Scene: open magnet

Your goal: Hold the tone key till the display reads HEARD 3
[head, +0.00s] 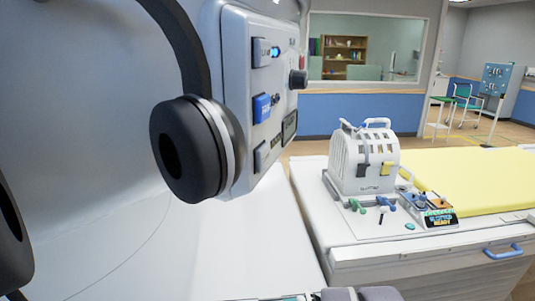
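A pale control panel (238,60) is seen at a steep angle at upper centre left. It carries a blue key (262,107) with small white lettering, a grey key (262,52) beside a lit blue lamp (275,51), a lower grey key (262,156) and a dark knob (298,79). I cannot read which is the tone key. A small dark display (289,127) sits on the panel; its text is unreadable from here. My gripper's fingers cannot be made out; grey shapes at the bottom edge may be part of my arm.
Black headphones (186,150) hang close in front, left of the panel. A white head coil (364,158) and a small box whose screen (440,218) seems to end in READY stand on a white table (345,235) with a yellow pad (470,178). Floor shows behind.

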